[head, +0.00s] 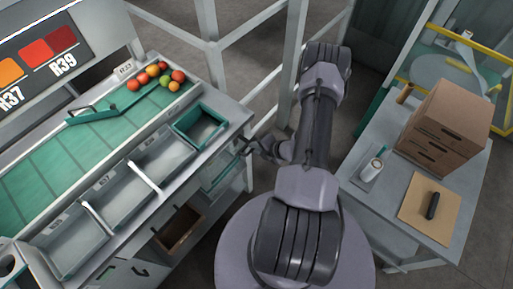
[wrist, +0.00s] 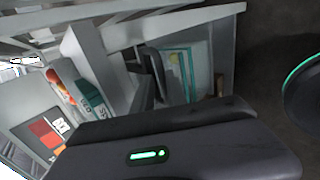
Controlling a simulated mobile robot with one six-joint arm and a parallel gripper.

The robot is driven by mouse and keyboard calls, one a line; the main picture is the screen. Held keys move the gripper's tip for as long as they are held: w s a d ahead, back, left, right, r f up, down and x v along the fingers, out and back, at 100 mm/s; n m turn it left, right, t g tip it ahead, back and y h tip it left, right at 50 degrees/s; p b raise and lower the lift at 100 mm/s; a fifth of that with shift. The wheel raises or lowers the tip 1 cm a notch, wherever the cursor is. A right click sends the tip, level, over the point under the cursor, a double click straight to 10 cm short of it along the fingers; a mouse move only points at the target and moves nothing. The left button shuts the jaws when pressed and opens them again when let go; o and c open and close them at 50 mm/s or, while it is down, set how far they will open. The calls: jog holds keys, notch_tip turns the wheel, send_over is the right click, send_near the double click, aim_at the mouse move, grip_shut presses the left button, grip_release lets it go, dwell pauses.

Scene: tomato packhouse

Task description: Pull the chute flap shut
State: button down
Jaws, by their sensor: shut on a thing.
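My gripper (head: 247,147) is at the right end of the sorting table, just right of the green bin. Its dark fingers also show in the wrist view (wrist: 152,75). It is shut at what looks like the edge of the chute flap, a pale green panel (head: 219,173) below the green bin. The panel also seems to show in the wrist view (wrist: 186,68), beside the fingers. The exact contact is hidden by the fingers, and I cannot tell how far the flap stands open.
The green bin (head: 181,125) stands on the table corner. Several tomatoes (head: 153,72) lie on the green belt (head: 75,150). A brown drawer (head: 178,246) sits under the grey trays. A side table (head: 385,213) at right holds a cardboard drawer box (head: 449,125). Metal posts (head: 213,65) stand behind.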

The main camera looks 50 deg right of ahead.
jog(key=c, duration=1.8)
grip_release()
jog(key=shift+w+d+r, duration=0.2)
jog(key=shift+w+r, duration=0.05)
jog(key=shift+r, duration=0.1)
jog(key=shift+a, duration=0.15)
jog(key=shift+s+f, duration=0.1)
jog(key=p+v, duration=0.3)
jog(key=v, duration=1.4)
jog(key=shift+s, duration=0.2)
